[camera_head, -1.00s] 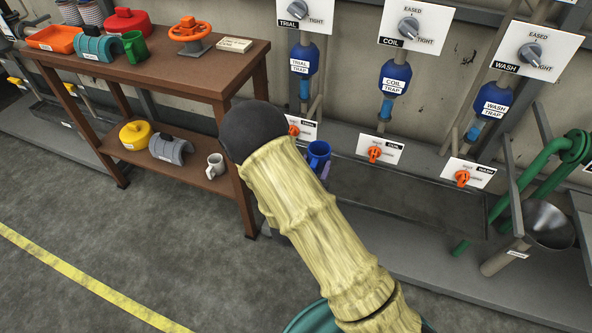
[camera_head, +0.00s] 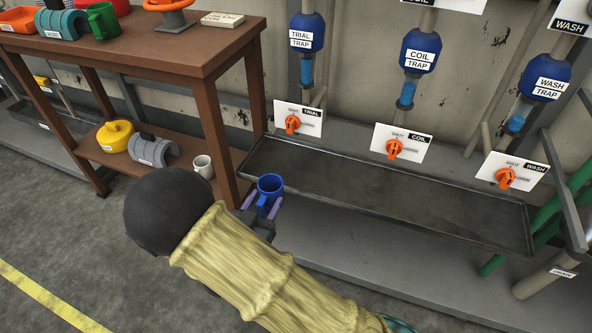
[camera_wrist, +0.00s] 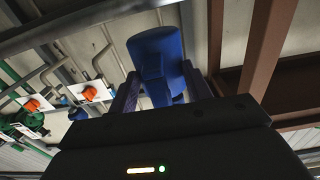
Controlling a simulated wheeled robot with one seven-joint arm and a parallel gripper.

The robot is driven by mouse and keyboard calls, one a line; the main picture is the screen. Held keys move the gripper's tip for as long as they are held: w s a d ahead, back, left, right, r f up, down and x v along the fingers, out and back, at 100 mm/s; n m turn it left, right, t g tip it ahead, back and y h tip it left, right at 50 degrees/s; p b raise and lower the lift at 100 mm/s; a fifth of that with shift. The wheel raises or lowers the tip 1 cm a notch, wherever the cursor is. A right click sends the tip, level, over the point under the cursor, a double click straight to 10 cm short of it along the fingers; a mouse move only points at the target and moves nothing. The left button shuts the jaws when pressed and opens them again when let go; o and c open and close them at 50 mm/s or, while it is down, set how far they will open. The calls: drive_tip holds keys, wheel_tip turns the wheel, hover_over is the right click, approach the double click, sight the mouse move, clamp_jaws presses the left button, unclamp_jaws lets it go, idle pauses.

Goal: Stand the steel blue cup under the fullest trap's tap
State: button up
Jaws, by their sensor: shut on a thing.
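My gripper (camera_head: 262,203) is shut on the blue cup (camera_head: 270,186), which is held about upright with its open top showing, near the left end of the drain tray. The wrist view shows the cup (camera_wrist: 158,55) between my purple fingers. The trial trap (camera_head: 306,32), coil trap (camera_head: 420,50) and wash trap (camera_head: 545,80) hang on the wall. Blue fills most of the trial tube (camera_head: 306,70), less of the coil tube (camera_head: 406,93) and least of the wash tube (camera_head: 516,123). Orange taps sit below: trial (camera_head: 292,124), coil (camera_head: 394,149), wash (camera_head: 505,178).
A long dark tray (camera_head: 400,210) runs below the taps, its visible floor empty. A brown bench (camera_head: 190,55) stands left, with a white mug (camera_head: 203,166), a yellow lidded pot (camera_head: 115,136) and a grey part (camera_head: 150,150) on its lower shelf. Green pipes (camera_head: 545,225) stand right.

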drive_tip(key=b+x, duration=0.6)
drive_tip(key=x, duration=1)
drive_tip(key=shift+w+d+f+b, duration=0.1)
drive_tip(key=shift+w+f+b, duration=0.1)
drive_tip(key=shift+b, duration=0.2)
drive_tip(key=shift+w+r, duration=0.2)
drive_tip(key=shift+w+d, duration=0.1)
drive_tip(key=shift+w, duration=0.05)
drive_tip(key=f+b, duration=0.1)
drive_tip(key=w+f+b, duration=0.1)
drive_tip(key=shift+d+f+b, duration=0.15)
drive_tip(key=shift+f+b, duration=0.65)
drive_tip(key=shift+f, duration=0.05)
drive_tip(key=shift+r, duration=0.1)
